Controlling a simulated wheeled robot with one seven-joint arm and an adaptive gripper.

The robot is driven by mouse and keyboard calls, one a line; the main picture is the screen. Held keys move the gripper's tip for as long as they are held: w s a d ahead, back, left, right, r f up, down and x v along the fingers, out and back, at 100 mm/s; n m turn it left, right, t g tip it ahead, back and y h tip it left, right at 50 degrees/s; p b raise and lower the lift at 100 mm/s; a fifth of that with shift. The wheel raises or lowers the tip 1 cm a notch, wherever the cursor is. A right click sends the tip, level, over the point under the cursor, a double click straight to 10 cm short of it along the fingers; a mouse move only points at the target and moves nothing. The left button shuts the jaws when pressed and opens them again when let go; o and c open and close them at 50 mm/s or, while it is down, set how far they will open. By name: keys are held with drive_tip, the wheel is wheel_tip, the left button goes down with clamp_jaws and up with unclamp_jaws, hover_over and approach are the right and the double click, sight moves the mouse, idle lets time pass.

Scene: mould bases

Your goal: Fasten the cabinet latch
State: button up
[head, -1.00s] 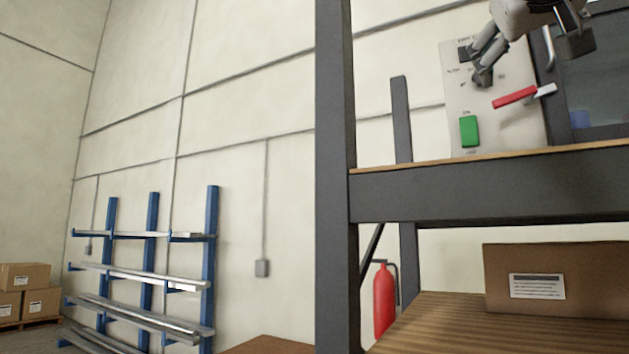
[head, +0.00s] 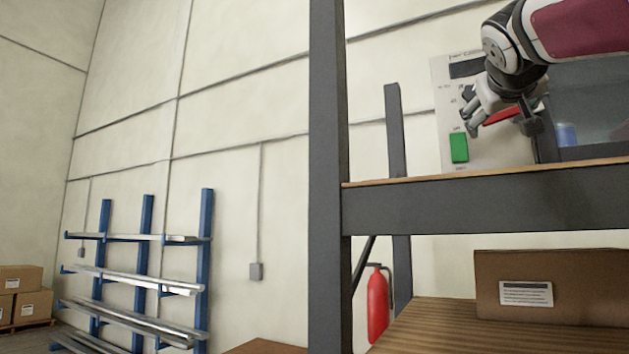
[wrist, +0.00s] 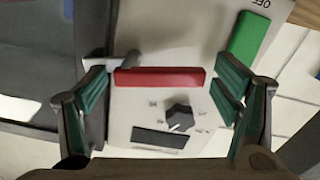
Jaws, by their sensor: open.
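The latch is a red bar handle (head: 502,115) on the pale panel (head: 444,95), partly hidden behind my gripper in the head view. In the wrist view the red handle (wrist: 160,77) lies crosswise between my fingers, with a grey metal piece (wrist: 128,60) at its left end. My gripper (head: 503,135) is open in front of the handle. In the wrist view the green-padded fingers of my gripper (wrist: 162,88) stand apart on either side of the bar, with gaps at both ends. The cabinet door with a dark window (head: 590,95) is right of the panel.
A green block marked OFF (wrist: 250,38) and a dark knob (wrist: 179,118) sit on the panel close to the handle. The shelf edge (head: 480,205) runs below. A dark post (head: 328,180) stands left. A cardboard box (head: 580,290) sits on the lower shelf.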

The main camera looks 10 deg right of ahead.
drive_tip(key=shift+c, duration=0.2)
drive_tip(key=c, duration=1.1)
drive_tip(key=shift+r+m+b, duration=0.2)
drive_tip(key=shift+m+b, duration=0.65)
drive_tip(key=shift+m, duration=0.15)
drive_tip(key=shift+r+m, duration=0.2)
drive_tip(key=shift+m, duration=0.3)
drive_tip(key=o, duration=1.1)
drive_tip(key=shift+o, duration=0.2)
drive_tip(key=v, duration=1.2)
